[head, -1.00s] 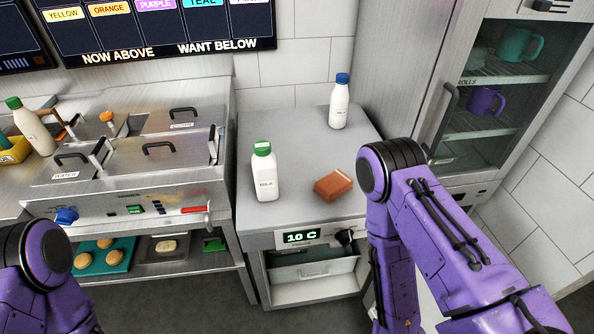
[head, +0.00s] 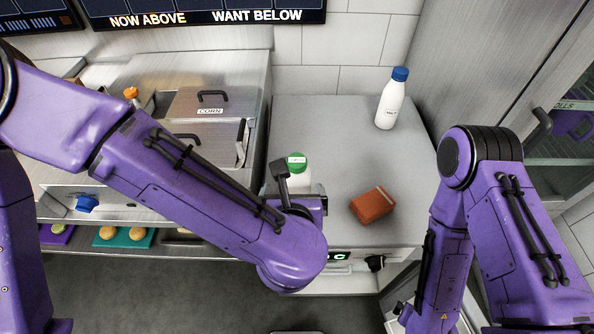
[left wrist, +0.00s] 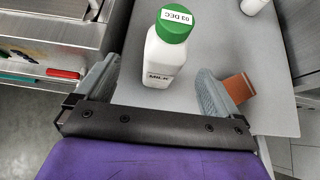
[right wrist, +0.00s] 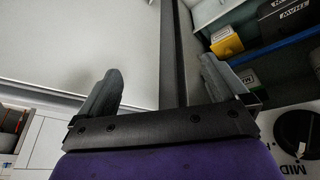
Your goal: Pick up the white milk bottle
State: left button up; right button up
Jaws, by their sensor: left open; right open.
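A white milk bottle with a green cap (head: 297,161) stands upright on the steel counter (head: 335,120), partly hidden behind my left arm in the head view. In the left wrist view the bottle (left wrist: 165,62) shows a "MILK" label and a date on its cap. My left gripper (left wrist: 157,68) is open, with one finger on each side of the bottle and visible gaps to it. A second white bottle with a blue cap (head: 391,103) stands upright at the back right of the counter. My right gripper (right wrist: 160,65) is open and empty, away from both bottles.
A brown block (head: 372,205) lies on the counter right of the green-capped bottle, near my left gripper's right finger. A steel topping unit (head: 205,105) stands to the left. A tall cabinet (head: 500,60) stands to the right. The counter's middle is clear.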

aim_at(299, 170)
pick_arm(q)
jog(key=p+x, duration=0.1)
jog(key=x, duration=0.1)
jog(key=p+x, duration=0.1)
jog(key=x, duration=0.2)
jog(key=d+x, duration=0.1)
jog(key=x, duration=0.2)
jog(key=shift+f+p, duration=0.2)
jog(key=shift+p, duration=0.2)
jog(key=shift+w+a+f, duration=0.1)
jog(key=shift+w+f, duration=0.2)
jog(key=shift+f, duration=0.1)
jog(key=c, duration=1.4)
jog(key=shift+w+r, duration=0.1)
jog(key=shift+c, duration=0.2)
